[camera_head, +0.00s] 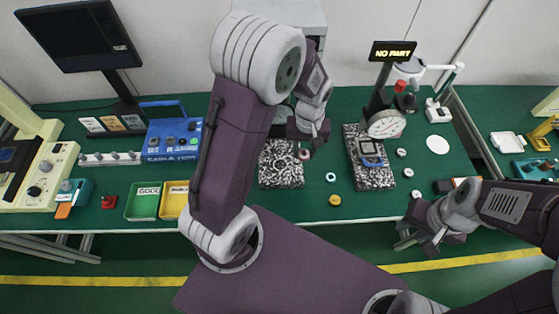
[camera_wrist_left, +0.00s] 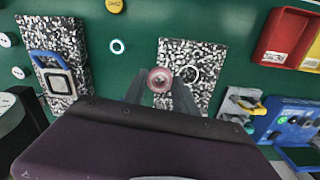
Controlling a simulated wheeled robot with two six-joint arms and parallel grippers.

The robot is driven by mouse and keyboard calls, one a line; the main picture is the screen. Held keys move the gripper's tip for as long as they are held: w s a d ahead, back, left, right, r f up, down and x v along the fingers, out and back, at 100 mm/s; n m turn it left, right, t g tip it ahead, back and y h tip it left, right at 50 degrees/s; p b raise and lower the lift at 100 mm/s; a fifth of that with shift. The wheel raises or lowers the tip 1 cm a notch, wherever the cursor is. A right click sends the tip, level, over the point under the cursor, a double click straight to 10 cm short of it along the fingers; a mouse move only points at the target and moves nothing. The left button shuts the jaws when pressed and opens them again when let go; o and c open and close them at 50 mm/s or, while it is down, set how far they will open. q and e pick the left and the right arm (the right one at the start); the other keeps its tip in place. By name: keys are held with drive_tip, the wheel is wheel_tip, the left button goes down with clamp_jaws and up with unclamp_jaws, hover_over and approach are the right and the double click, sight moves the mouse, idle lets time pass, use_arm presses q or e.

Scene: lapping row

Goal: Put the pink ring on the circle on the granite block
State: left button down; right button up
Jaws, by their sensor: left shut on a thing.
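The pink ring (camera_wrist_left: 159,80) is held between the fingertips of my left gripper (camera_wrist_left: 158,88) in the left wrist view. In the head view the ring (camera_head: 304,154) shows just below the left gripper (camera_head: 311,143), at the right side of the speckled granite block (camera_head: 287,179). The block (camera_wrist_left: 176,53) has a pale circle (camera_wrist_left: 190,74) on top, partly hidden by the ring and a finger. The ring appears above the block, beside the circle's centre; its height is unclear. My right gripper (camera_head: 432,246) is in front of the bench's edge, away from the block; its fingers are unclear.
A second granite block (camera_head: 370,178) with a dial gauge (camera_head: 386,124) stands to the right. Green (camera_head: 145,203) and yellow (camera_head: 172,207) bins and a blue case (camera_head: 172,141) are left.

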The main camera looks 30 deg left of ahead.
use_arm(q)
hover_over(280, 165)
drive_tip(key=f, duration=0.3)
drive_tip(key=shift+d+f, duration=0.3)
drive_tip(key=shift+f, duration=0.05)
drive_tip(key=shift+a+f, duration=0.2)
drive_tip(key=shift+a, duration=0.05)
drive_tip(key=shift+f, duration=0.35)
wheel_tip(280, 165, down, 3)
drive_tip(key=shift+s+r+b, duration=0.1)
drive_tip(key=shift+b, duration=0.2)
drive_tip(key=shift+w+f, duration=0.2)
drive_tip(key=shift+f, duration=0.15)
